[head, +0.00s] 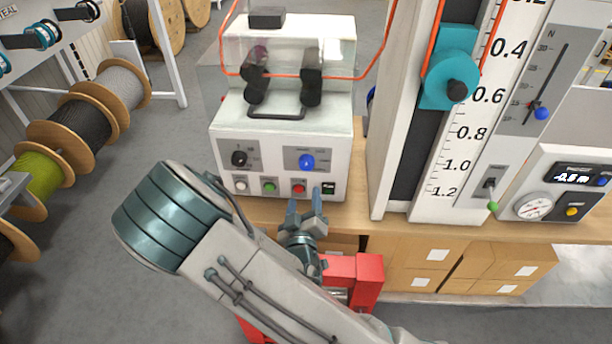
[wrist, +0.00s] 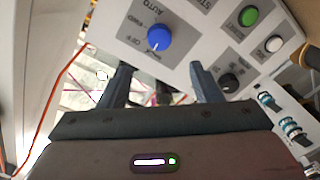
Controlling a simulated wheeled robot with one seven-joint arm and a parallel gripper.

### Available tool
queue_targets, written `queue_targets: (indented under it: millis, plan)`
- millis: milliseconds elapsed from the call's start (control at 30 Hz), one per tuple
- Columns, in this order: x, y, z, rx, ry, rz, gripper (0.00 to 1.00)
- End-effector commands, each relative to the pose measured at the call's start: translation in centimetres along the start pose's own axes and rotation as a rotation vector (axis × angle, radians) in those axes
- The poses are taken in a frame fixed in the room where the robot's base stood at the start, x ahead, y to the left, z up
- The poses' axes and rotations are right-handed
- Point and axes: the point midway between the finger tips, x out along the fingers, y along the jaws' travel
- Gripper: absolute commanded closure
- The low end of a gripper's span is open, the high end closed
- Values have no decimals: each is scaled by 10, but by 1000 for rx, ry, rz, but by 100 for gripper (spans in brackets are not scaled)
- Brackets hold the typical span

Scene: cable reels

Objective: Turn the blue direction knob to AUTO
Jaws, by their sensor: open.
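The blue direction knob (head: 307,162) sits on a grey plate on the front of the white control box (head: 272,207). In the wrist view the blue knob (wrist: 160,38) lies beyond the fingertips, between their lines. My gripper (head: 306,198) is in front of the box's lower right, below the knob in the head view. In the wrist view my gripper (wrist: 162,72) is open, its fingers apart and empty, not around the knob.
A black knob (head: 239,158) is left of the blue one. Below are white, green (head: 269,186) and red (head: 299,188) buttons and a dark switch (head: 328,188). An orange cable (head: 372,48) runs above the box. A white scale column (head: 391,180) stands to the right.

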Motion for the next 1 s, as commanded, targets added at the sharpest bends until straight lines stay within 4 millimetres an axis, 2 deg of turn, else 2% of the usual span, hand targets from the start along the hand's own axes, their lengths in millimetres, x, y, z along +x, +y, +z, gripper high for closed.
queue_targets:
  millis: [33, 433, 500, 700, 833, 1000]
  plan:
    - [3, -3, 5, 4, 0, 2, 42]
    - [37, -1, 4, 4, 1, 2, 42]
    - [55, 4, -1, -2, -3, 3, 42]
    - [93, 3, 0, -2, -2, 1, 42]
    - [108, 2, 0, -1, -2, 1, 42]
    - [117, 1, 0, -1, -1, -1, 42]
